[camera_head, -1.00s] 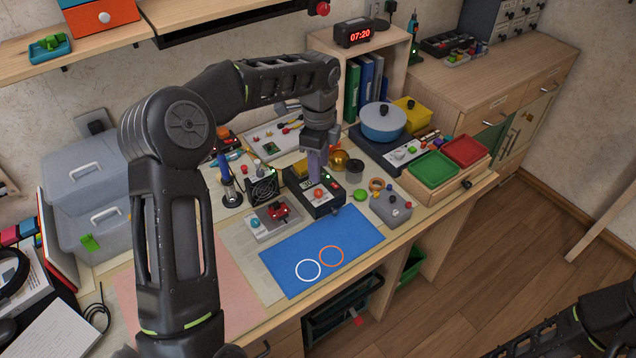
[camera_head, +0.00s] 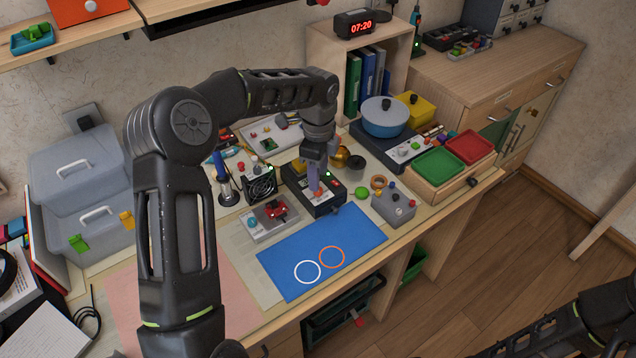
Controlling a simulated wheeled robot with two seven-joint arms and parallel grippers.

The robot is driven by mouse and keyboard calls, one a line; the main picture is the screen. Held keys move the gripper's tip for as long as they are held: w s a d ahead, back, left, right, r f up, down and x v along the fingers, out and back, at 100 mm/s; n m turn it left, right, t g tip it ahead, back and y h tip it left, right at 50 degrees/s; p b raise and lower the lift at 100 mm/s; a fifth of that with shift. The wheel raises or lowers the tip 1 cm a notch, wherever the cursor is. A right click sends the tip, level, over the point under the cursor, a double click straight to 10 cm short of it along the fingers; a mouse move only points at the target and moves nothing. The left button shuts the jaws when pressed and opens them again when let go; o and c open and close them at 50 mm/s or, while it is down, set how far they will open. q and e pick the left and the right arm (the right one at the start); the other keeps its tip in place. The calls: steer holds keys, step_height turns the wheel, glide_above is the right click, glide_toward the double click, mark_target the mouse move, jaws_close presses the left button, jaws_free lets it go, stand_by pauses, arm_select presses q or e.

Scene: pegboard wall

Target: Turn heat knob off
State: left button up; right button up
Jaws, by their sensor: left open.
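A black control box (camera_head: 326,206) with an orange-red knob (camera_head: 317,193) on its top stands in the middle of the desk. A small green light shows on the box. The task's heat knob seems to be this one, but its label is too small to read. My left gripper (camera_head: 316,186) points down over the box, open, with its fingertips at the knob and partly hiding it. I cannot tell whether the fingers touch the knob. My right arm shows dark at the lower right; its gripper is out of the picture.
A blue mat (camera_head: 325,250) with two rings lies in front of the box. A grey box with knobs (camera_head: 393,206) stands to the right, and a small fan (camera_head: 260,184) to the left. A blue pot (camera_head: 384,119) and green and red trays (camera_head: 438,166) stand farther right.

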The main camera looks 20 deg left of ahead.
arm_select(q)
steer(key=shift+f, duration=2.05)
steer(key=shift+c, duration=0.5)
jaws_close()
